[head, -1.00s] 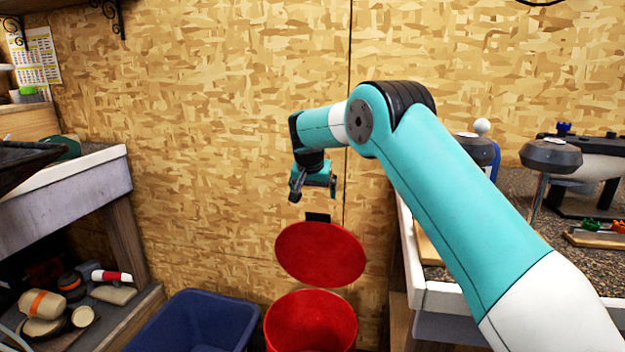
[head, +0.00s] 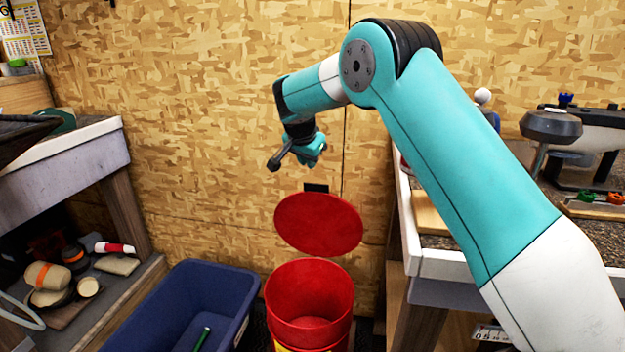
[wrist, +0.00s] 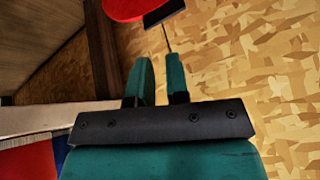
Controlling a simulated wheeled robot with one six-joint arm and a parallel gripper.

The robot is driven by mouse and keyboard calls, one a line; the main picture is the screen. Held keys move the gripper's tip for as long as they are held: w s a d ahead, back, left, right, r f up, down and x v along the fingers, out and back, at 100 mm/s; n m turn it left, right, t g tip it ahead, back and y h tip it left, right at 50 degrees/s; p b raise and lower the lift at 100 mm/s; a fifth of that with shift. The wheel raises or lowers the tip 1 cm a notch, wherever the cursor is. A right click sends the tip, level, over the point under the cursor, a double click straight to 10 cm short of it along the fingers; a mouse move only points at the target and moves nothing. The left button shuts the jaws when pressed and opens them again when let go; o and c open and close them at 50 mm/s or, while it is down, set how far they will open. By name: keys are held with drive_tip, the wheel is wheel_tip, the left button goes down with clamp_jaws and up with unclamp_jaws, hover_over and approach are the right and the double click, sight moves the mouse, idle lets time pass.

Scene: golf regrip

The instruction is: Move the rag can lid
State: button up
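The rag can lid (head: 318,224) is a flat red disc, raised and tilted at the back of the red can (head: 309,300), whose mouth is uncovered. A black tab (head: 316,188) shows at the lid's top edge. My gripper (head: 316,158) is above the lid, in front of the wood wall and apart from the lid. In the wrist view, its two teal fingers (wrist: 161,72) stand apart with nothing between them. Part of the red lid (wrist: 124,8) and the black tab (wrist: 164,13) show beyond the fingertips at the top of that view.
A blue bin (head: 190,300) holding a green item stands left of the can. A bench with shelves (head: 75,160) is at the left. A worktop (head: 440,264) with tools is close at the right, under my arm. The wood wall (head: 220,120) is behind.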

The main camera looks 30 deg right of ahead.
drive_tip(key=s+a+f+m, duration=0.1)
drive_tip(key=m, duration=0.2)
drive_tip(key=s+f+m+t+h, duration=0.1)
drive_tip(key=f+m, duration=0.1)
drive_tip(key=m, duration=0.2)
drive_tip(key=s+a+f+m+t, duration=0.1)
drive_tip(key=f+m, duration=0.1)
drive_tip(key=m, duration=0.1)
drive_tip(key=shift+s+a+f+m+h+p, duration=0.15)
drive_tip(key=shift+s+a+m+h+p, duration=0.05)
drive_tip(key=shift+a+m+h+p, duration=0.2)
clamp_jaws()
drive_tip(key=m+t+p, duration=0.1)
drive_tip(key=m, duration=0.2)
approach(315, 191)
drive_tip(key=x, duration=0.5)
drive_tip(key=shift+s+a+f, duration=0.1)
drive_tip(key=shift+s+f, duration=0.05)
drive_tip(key=shift+f, duration=0.25)
drive_tip(key=shift+w+d, duration=0.3)
drive_tip(key=shift+w, duration=0.15)
